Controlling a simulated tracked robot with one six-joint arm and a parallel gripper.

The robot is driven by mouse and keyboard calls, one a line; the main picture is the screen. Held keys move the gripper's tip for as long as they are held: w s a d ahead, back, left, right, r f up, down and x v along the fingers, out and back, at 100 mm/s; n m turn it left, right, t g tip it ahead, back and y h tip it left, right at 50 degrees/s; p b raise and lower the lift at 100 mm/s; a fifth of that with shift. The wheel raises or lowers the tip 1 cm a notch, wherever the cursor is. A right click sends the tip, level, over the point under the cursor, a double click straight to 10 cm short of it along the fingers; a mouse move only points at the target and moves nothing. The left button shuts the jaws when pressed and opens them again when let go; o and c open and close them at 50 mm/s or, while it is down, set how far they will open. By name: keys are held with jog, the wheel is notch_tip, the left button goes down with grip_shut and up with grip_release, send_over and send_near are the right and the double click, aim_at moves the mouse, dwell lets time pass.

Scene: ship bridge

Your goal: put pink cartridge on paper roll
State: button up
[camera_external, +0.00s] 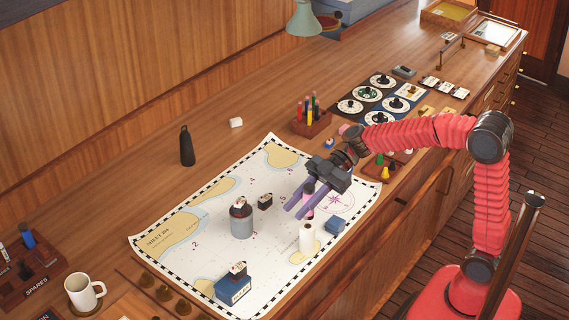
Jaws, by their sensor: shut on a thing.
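My gripper (297,209) has purple fingers and hangs over the sea chart, pointing down and to the left. It is shut on the pink cartridge (309,197), which is upright and partly hidden by the fingers. The white paper roll (307,239) stands upright on the chart, just below the cartridge in the picture. The cartridge's lower end appears close above the roll's top; I cannot tell whether they touch.
On the chart (338,190) stand a grey canister (241,220), a small black item (265,201), a blue block (335,226) and a blue box (233,290). A black bottle (187,147), mug (84,293) and pen holder (312,124) surround it. The chart's upper left is clear.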

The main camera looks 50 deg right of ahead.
jog(key=shift+f, duration=1.85)
jog(key=shift+f, duration=0.1)
jog(key=o, duration=1.1)
jog(key=shift+o, duration=0.2)
jog(key=shift+d, duration=0.1)
jog(key=v, duration=1.2)
jog(key=shift+w, duration=0.1)
